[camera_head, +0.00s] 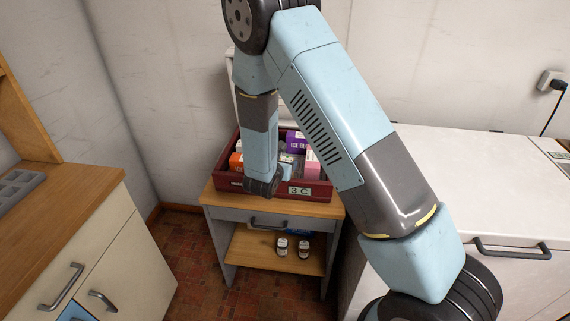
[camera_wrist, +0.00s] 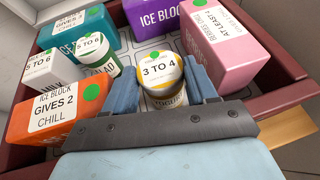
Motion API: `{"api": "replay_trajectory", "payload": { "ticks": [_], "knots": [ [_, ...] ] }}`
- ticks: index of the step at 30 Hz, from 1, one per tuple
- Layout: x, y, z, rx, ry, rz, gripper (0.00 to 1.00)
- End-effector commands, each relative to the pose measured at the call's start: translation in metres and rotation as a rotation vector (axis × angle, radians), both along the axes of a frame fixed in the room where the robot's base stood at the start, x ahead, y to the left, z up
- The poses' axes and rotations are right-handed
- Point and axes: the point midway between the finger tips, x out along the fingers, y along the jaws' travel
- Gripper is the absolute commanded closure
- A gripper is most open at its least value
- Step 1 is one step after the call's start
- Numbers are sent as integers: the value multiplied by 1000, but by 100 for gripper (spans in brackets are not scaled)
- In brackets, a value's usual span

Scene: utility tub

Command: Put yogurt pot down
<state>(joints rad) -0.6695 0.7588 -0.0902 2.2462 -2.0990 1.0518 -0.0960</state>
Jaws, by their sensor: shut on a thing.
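The yogurt pot (camera_wrist: 161,72) has a round white lid reading "3 TO 4" with a yellow rim and a green dot. It is between the two fingers of my gripper (camera_wrist: 165,90), which is shut on it. The pot is inside or just above the dark red tub (camera_head: 233,184), whose rim also shows in the wrist view (camera_wrist: 268,107). I cannot tell whether the pot's base touches the tub floor.
Around the pot in the tub stand a purple ice block (camera_wrist: 168,16), a pink carton (camera_wrist: 227,48), a teal box (camera_wrist: 78,32), a salad pot (camera_wrist: 96,52), a milk carton (camera_wrist: 51,70) and an orange ice block (camera_wrist: 58,112). The tub sits on a small wooden-topped table (camera_head: 222,206).

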Motion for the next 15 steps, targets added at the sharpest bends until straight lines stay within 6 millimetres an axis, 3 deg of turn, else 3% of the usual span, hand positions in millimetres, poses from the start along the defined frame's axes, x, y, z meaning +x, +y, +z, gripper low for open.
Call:
{"api": "replay_trajectory", "payload": {
  "ticks": [10,11,15],
  "knots": [
    [0,0,-3,1,-2,-1,80],
    [0,0,-3,2,-1,-1,42],
    [0,0,-3,2,-1,-1,29]
  ]
}}
